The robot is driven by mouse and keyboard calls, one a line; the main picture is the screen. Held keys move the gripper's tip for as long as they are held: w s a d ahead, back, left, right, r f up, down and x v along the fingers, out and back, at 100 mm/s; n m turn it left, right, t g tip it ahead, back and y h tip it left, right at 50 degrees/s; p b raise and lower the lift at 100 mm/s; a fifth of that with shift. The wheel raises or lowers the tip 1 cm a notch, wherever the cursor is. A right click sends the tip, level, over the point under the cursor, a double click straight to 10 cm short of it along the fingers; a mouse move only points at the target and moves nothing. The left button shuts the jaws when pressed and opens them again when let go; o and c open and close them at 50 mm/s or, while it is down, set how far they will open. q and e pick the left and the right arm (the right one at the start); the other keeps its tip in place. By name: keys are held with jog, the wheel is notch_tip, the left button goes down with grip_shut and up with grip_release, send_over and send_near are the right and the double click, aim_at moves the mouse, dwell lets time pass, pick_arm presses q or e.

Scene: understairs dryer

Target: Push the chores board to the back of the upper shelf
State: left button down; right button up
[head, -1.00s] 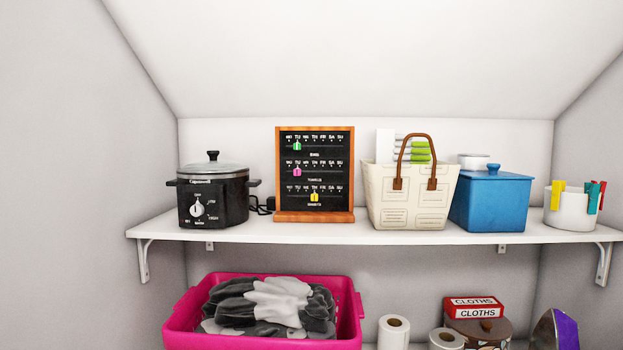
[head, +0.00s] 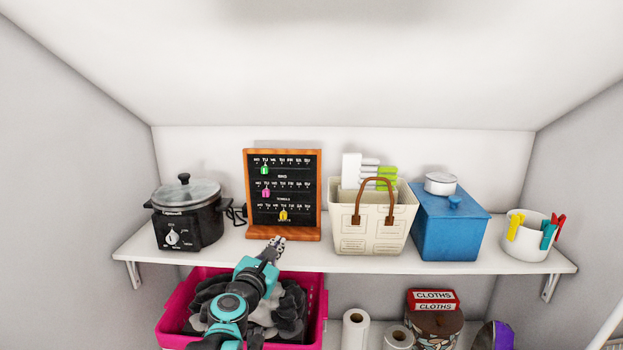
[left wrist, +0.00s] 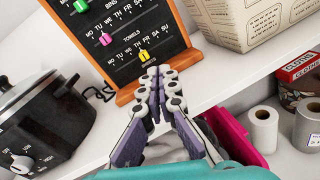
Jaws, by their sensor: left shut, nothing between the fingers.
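The chores board (head: 284,190) stands upright on the upper shelf (head: 330,258), a black panel in a wooden frame with a wooden foot and green, pink and yellow tags. Wall shows behind it. My left gripper (head: 277,243) is shut and empty at the shelf's front edge, just in front of the board's foot. In the left wrist view, the closed fingertips (left wrist: 161,72) overlap the lower part of the board (left wrist: 118,40); I cannot tell whether they touch it. My right gripper is not in view.
A black slow cooker (head: 188,213) stands left of the board. A cream basket (head: 372,222), a blue box (head: 449,228) and a white peg pot (head: 531,236) stand to the right. A pink laundry basket (head: 313,300) sits below, under my left arm.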

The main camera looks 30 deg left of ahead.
pick_arm(q)
jog(key=a+r+n+y+p, duration=0.1)
jog(key=a+r+n+y, duration=0.1)
jog(key=a+r+n, duration=0.15)
jog(key=p, duration=0.3)
send_near(282, 200)
jog(key=shift+n, duration=0.45)
jog(key=x, duration=0.7)
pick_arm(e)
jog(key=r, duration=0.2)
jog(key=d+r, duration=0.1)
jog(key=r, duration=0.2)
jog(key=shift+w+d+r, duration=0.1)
pick_arm(q)
jog(key=b+x, duration=0.2)
jog(key=x, duration=0.8)
jog(key=shift+w+r, duration=0.1)
jog(key=shift+r, duration=0.1)
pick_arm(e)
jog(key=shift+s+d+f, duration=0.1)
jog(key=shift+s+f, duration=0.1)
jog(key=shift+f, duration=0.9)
